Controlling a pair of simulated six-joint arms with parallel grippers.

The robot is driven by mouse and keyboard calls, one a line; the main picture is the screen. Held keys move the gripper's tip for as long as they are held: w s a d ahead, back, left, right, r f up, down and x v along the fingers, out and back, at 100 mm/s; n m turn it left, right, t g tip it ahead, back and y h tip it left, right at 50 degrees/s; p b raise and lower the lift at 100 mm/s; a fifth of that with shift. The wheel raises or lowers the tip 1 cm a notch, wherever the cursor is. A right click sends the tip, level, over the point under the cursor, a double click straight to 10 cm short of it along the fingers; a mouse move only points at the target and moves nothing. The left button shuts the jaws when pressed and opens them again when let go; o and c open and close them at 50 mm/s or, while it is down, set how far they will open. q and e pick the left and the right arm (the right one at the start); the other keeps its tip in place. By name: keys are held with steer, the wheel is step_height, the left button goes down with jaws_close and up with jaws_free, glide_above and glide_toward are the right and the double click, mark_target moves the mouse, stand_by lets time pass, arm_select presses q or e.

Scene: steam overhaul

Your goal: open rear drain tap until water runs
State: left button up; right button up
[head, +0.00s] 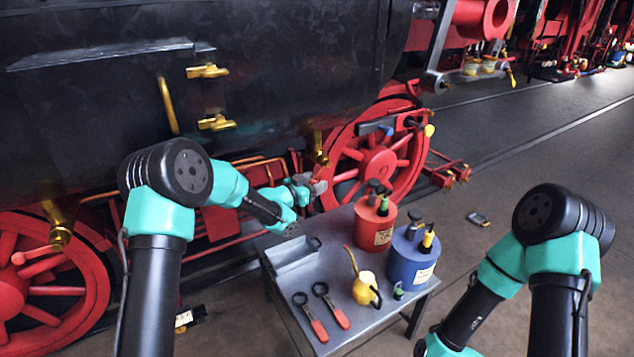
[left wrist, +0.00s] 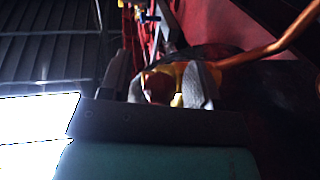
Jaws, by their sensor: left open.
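Two brass taps hang under the dark locomotive body in the head view: one (head: 59,228) at the far left with a red handle, and one (head: 318,147) beside the middle wheel. I cannot tell which is the rear drain tap. My left gripper (head: 312,188) is just below the second tap. In the left wrist view its fingers (left wrist: 165,88) are open, with a brass fitting (left wrist: 178,74) and a dark red part showing between or just beyond them. Contact is unclear. No running water shows. My right gripper is out of view.
A grey table (head: 290,335) stands below, with a red can (head: 375,226), a blue can (head: 408,262), a yellow oiler (head: 365,288), a grey tray (head: 292,256) and red-handled tools (head: 318,328). Red wheels (head: 375,165) and copper pipes are close to my left arm.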

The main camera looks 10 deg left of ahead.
arm_select(q)
steer(key=shift+w+d, duration=0.35)
steer(key=shift+w, duration=0.05)
jaws_close()
stand_by(0.4)
